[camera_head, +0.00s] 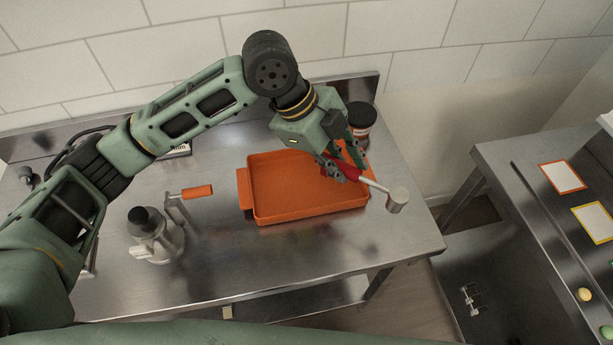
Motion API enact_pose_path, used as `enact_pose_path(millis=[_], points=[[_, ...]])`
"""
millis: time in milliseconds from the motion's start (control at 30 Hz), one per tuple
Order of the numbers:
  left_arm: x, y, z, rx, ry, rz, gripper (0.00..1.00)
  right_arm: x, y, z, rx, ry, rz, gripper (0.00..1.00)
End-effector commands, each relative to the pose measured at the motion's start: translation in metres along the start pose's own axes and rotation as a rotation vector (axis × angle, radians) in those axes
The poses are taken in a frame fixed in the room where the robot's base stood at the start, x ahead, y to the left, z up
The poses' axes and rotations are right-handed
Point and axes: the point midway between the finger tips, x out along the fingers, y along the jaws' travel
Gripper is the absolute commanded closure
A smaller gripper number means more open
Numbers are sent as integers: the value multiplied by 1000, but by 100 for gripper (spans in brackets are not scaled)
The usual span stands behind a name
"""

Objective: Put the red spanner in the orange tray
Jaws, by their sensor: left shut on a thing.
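My left gripper (342,166) is shut on the red handle of a tool, the red spanner (350,172). A pale metal shaft runs from the handle down to the right and ends at a short grey cylindrical piece (397,200). I cannot tell whether that piece belongs to the spanner. The orange tray (262,214) lies flat on the steel table and looks empty where its floor shows. The gripper and handle are over the tray's right part, and the shaft reaches past its right rim. My fingers partly hide the handle. My right gripper is not in view.
A dark-lidded jar (361,118) stands behind the tray. A white device with a black top (155,236) and an orange-handled crank (197,192) stand left of it. The steel table (310,265) is bare in front. Another steel counter (520,205) is at right.

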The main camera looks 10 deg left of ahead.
Motion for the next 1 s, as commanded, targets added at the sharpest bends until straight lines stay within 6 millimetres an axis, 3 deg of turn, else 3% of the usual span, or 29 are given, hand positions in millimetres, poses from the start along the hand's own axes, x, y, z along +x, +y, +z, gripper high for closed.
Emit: enact_pose_path(millis=[500,733,1000], points=[[23,-31,109,3,0,4,100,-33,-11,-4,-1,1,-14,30],[32,-33,126,5,1,5,100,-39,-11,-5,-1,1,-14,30],[61,-25,140,7,0,3,100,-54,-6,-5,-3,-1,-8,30]])
